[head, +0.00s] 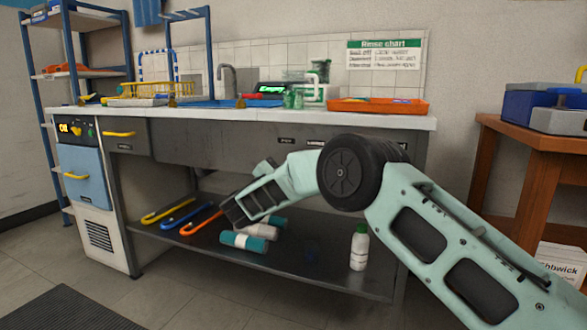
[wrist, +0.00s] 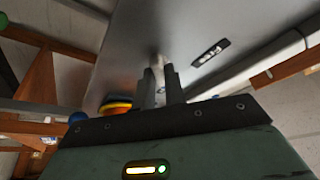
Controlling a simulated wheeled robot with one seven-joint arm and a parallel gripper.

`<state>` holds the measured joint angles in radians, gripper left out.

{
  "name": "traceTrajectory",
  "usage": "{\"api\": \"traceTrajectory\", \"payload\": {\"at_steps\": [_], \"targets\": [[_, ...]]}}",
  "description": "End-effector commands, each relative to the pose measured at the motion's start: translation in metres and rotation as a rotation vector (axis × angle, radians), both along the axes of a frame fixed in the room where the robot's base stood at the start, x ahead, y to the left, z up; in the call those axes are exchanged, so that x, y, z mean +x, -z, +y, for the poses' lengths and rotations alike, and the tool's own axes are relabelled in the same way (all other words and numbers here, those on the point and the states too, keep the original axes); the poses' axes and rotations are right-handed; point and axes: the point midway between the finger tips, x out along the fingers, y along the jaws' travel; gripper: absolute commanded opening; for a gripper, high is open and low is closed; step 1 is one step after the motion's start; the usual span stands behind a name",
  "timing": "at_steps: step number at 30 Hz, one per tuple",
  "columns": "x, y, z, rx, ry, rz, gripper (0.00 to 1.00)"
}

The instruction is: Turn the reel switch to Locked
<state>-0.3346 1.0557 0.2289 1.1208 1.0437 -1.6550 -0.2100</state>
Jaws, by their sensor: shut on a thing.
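My gripper (head: 236,212) reaches in under the bench top in the head view, in front of the lower shelf. In the wrist view the two dark fingers of my gripper (wrist: 161,82) are close together against a grey metal panel (wrist: 135,45). They are shut on a small grey part, seemingly the reel switch (wrist: 157,62); it is mostly hidden between the fingers. A dark label plate (wrist: 210,52) is on the panel to the right; its text is too blurred to read. The switch cannot be made out in the head view, and its setting cannot be told.
The lower shelf (head: 290,270) holds teal-and-white rolls (head: 244,242), a white bottle with a green cap (head: 359,247) and coloured handles (head: 178,213). The bench top (head: 230,112) is above my gripper. A wooden table (head: 535,150) stands at the right.

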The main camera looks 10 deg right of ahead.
Motion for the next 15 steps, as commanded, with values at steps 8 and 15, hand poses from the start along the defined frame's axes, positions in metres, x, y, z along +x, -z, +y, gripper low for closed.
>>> {"api": "traceTrajectory", "payload": {"at_steps": [8, 15], "targets": [[-0.0003, 0.0013, 0.0010, 0.047, 0.001, -0.030, 0.00], [-0.0003, 0.0013, 0.0011, 0.053, 0.001, -0.034, 0.00]]}}
